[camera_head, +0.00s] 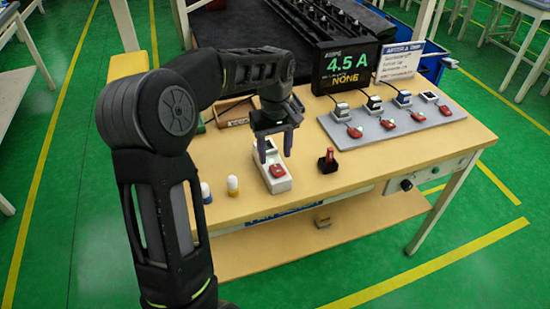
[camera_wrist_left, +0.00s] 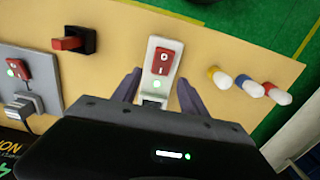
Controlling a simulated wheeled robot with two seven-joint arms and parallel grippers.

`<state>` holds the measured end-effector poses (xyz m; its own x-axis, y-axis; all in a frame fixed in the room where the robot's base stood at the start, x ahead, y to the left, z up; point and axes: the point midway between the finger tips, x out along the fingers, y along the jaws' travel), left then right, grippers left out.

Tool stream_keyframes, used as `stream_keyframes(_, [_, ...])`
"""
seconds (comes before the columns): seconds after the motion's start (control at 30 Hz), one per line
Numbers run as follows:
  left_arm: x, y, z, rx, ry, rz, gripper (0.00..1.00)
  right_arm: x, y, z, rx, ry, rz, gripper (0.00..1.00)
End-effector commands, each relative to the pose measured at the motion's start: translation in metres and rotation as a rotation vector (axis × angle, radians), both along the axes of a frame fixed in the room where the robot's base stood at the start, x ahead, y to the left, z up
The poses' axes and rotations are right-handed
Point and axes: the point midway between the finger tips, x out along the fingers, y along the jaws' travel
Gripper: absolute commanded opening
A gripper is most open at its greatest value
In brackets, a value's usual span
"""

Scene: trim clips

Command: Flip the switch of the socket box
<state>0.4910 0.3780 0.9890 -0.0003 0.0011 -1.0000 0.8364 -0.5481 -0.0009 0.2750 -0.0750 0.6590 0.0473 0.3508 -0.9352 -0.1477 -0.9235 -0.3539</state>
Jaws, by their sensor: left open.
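The white socket box (camera_head: 283,184) with a red rocker switch (camera_head: 278,170) stands near the front edge of the table. In the left wrist view the box (camera_wrist_left: 151,48) shows its red switch (camera_wrist_left: 163,62), marked O and I, and a green light below it. My left gripper (camera_head: 274,152) is open above the box, pointing down. In the left wrist view its purple-grey fingers (camera_wrist_left: 157,88) lie on either side of the box's lower part, with nothing held. Whether they touch the box cannot be told. My right gripper is not in view.
A grey strip (camera_head: 385,133) with several plugs and red switches lies to the right. A red-handled switch on a black base (camera_head: 327,160) stands beside the box. Small coloured-cap cylinders (camera_head: 232,184) stand left. A display (camera_head: 345,68) reads 4.5 A and NONE.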

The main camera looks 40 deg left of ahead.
Motion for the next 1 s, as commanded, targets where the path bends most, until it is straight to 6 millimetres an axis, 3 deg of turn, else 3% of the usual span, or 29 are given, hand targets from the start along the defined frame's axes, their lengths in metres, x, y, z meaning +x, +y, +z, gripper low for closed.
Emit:
stream_keyframes(0.2, [-0.001,0.000,-0.027,-0.001,0.002,0.000,0.51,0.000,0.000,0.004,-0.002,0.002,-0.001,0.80])
stream_keyframes(0.53, [0.000,0.000,-0.032,-0.001,-0.001,0.001,0.51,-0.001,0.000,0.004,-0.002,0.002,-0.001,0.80])
stream_keyframes(1.0, [0.000,0.000,-0.032,-0.001,-0.001,0.000,0.13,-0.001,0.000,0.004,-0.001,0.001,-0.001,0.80])
